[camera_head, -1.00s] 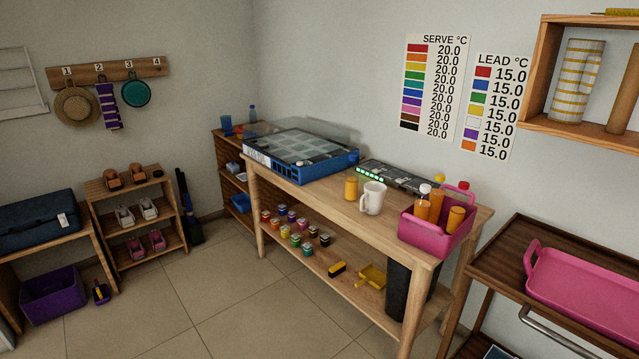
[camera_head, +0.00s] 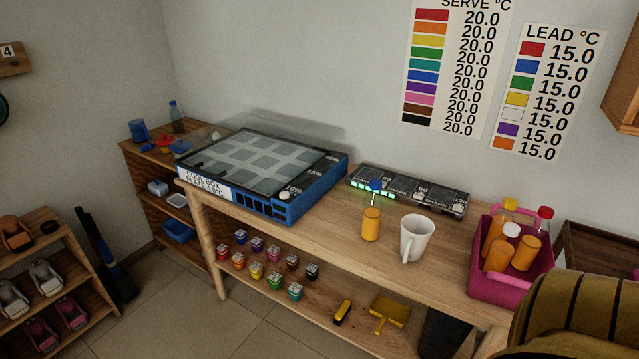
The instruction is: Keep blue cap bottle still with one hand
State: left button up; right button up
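A bottle with a blue cap (camera_head: 376,185) and an orange lower body (camera_head: 371,225) stands upright on the wooden workbench (camera_head: 330,232). It is just in front of the dark power strip and left of the white mug. Its clear neck is hard to make out against the strip's green lights. Nothing is touching it. Neither my left nor my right gripper is in view.
A white mug (camera_head: 417,238) stands close right of the bottle. A pink basket (camera_head: 508,288) with several capped bottles is further right. A blue cool box (camera_head: 290,205) lies left, and a dark strip (camera_head: 415,192) behind. The bench front before the bottle is clear. The lower right corner is blocked.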

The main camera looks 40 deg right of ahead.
aim_at(373, 202)
jog(key=i+z, duration=0.1)
jog(key=i, duration=0.45)
jog(key=i+j+z, duration=0.1)
jog(key=i, duration=0.4)
jog(key=i+j+z, duration=0.1)
jog(key=i, duration=0.4)
jog(key=i+j+z, duration=0.1)
jog(key=i, duration=0.45)
jog(key=j, duration=0.1)
